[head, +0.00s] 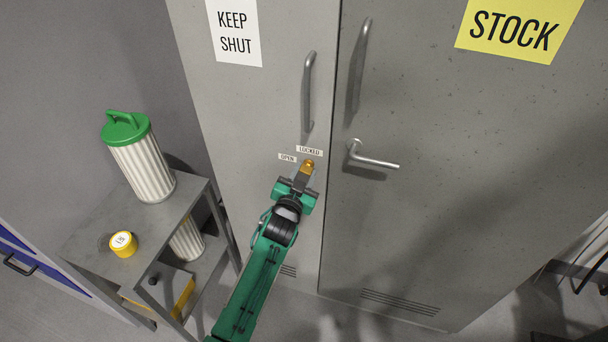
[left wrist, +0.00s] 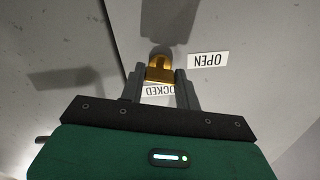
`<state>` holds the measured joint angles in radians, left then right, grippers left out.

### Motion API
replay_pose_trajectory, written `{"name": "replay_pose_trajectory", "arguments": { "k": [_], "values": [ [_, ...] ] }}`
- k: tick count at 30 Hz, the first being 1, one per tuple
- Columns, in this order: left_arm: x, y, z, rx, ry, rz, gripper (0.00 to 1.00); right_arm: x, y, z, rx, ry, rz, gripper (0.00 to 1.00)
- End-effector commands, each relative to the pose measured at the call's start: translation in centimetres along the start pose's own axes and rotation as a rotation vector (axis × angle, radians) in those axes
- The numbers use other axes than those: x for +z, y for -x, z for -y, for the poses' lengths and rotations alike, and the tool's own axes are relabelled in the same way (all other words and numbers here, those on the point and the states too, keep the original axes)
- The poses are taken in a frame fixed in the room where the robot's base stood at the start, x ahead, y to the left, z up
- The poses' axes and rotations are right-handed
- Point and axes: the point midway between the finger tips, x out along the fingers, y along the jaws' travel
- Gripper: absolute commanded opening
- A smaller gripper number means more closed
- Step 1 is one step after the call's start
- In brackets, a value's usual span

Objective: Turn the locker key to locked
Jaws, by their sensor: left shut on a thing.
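The brass locker key (head: 308,165) sits in the left door of the grey locker (head: 265,110), below its handle. It also shows in the left wrist view (left wrist: 160,67). An OPEN label (head: 287,157) is at its upper left and a LOCKED label (head: 309,150) just above it. My left gripper (head: 304,173) is shut on the key, with a finger on either side of it in the left wrist view (left wrist: 160,78). There the LOCKED label (left wrist: 158,90) is partly hidden by the fingers. I cannot tell the key's exact angle. My right gripper is not in view.
A vertical handle (head: 308,92) is above the key. A lever handle (head: 372,158) sticks out from the right door. A metal shelf cart (head: 185,212) at the left holds a green-capped filter (head: 145,168) and a yellow roll (head: 124,244).

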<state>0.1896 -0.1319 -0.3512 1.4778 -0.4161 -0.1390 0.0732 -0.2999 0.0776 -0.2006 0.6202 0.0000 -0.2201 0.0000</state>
Motion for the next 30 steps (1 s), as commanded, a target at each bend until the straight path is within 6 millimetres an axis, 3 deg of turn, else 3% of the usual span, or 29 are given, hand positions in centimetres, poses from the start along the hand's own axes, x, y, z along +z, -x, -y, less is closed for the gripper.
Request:
{"name": "replay_pose_trajectory", "arguments": {
  "k": [30],
  "values": [
    [0.0,0.0,0.0,0.0,-0.962,0.0,0.1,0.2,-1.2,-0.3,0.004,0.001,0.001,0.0]
  ]
}}
